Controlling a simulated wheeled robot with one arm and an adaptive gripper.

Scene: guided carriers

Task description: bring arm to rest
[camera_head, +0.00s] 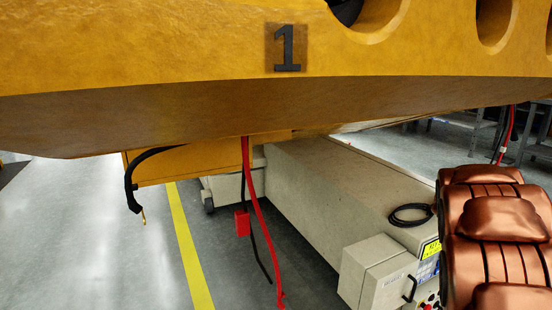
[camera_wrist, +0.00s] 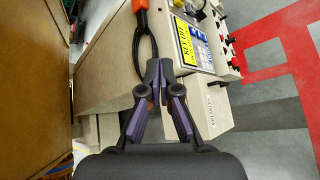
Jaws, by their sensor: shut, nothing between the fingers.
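My gripper (camera_wrist: 159,68) shows in the wrist view, with dark fingers and purple pads. Its fingertips meet and it holds nothing. It is over the beige carrier (camera_wrist: 112,75), in front of a black cable loop (camera_wrist: 151,38) with an orange-red end (camera_wrist: 139,5). I cannot tell whether the fingers touch the cable. The gripper does not show in the head view.
A large yellow beam (camera_head: 180,45) marked 1 spans the head view. A red cable (camera_head: 256,195) and a black cable (camera_head: 130,185) hang below it. The beige carrier (camera_head: 330,180) stands beneath, with a control panel (camera_wrist: 190,45). Open floor (camera_head: 80,230) lies left.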

